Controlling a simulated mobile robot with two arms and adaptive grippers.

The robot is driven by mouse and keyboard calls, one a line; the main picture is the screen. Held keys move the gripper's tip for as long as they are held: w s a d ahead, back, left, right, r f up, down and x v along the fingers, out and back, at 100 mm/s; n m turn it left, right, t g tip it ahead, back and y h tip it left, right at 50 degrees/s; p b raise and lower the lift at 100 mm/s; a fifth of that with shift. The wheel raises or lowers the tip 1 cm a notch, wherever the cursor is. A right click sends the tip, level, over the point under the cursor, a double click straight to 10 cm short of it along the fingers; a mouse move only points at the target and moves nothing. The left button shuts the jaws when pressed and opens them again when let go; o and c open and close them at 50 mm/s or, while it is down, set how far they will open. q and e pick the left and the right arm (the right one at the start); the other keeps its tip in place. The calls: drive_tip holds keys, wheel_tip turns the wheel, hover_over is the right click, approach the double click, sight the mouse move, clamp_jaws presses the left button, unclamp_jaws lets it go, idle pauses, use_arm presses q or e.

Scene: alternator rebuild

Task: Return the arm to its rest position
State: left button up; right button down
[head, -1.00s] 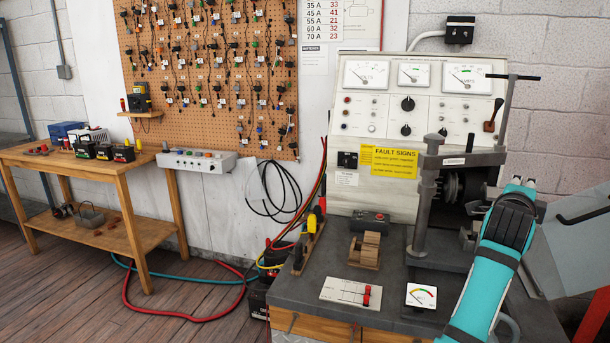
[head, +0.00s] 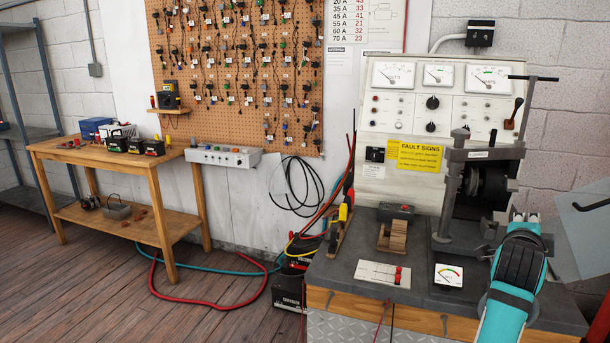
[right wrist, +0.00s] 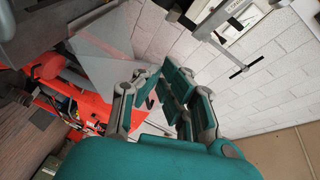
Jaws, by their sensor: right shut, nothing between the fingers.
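My right arm (head: 508,300), teal with dark grey parts, rises from the bottom right of the head view, in front of the test bench's right side. Its gripper (head: 523,218) is at the far end, seen mostly from behind, below and right of the clamp stand. In the right wrist view the gripper (right wrist: 172,88) shows its teal-padded fingers drawn together, with nothing held. My left gripper and arm are not in view.
The test bench top (head: 340,262) carries a clamp stand (head: 452,190), a small gauge (head: 449,275) and a wooden block (head: 392,236). A grey panel (head: 590,225) stands at right. Red equipment (right wrist: 50,75) shows in the wrist view. The floor (head: 90,290) at left is open.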

drive_tip(key=s+a+f+n+g+y, duration=0.1)
drive_tip(key=s+a+f+n+y, duration=0.1)
drive_tip(key=s+a+f+n, duration=0.45)
drive_tip(key=s+a+f+n+g+y, duration=0.1)
drive_tip(key=s+a+f+n+y, duration=0.2)
drive_tip(key=f, duration=0.7)
drive_tip(key=s+a+f+n+g+y, duration=0.1)
drive_tip(key=s+a+f+n, duration=0.2)
drive_tip(key=s+f+n, duration=0.4)
drive_tip(key=s+a+f+n+g+y, duration=0.35)
drive_tip(key=s+a+f, duration=0.3)
drive_tip(key=s, duration=0.45)
drive_tip(key=s+a+f+n+g+y, duration=0.25)
drive_tip(key=s+a+f+n, duration=0.35)
drive_tip(key=s, duration=0.5)
wheel_tip(320, 180, down, 23)
drive_tip(key=g+p, duration=0.1)
use_arm(q)
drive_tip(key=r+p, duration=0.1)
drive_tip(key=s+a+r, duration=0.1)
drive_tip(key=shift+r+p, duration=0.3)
drive_tip(key=shift+p, duration=0.05)
use_arm(e)
drive_tip(key=s+d+f+g+h, duration=0.1)
drive_tip(key=s+d+f, duration=0.1)
drive_tip(key=s+f, duration=1.4)
drive_tip(key=shift+s+d+f+g, duration=0.15)
drive_tip(key=shift+s+g, duration=0.15)
drive_tip(key=shift+s, duration=0.65)
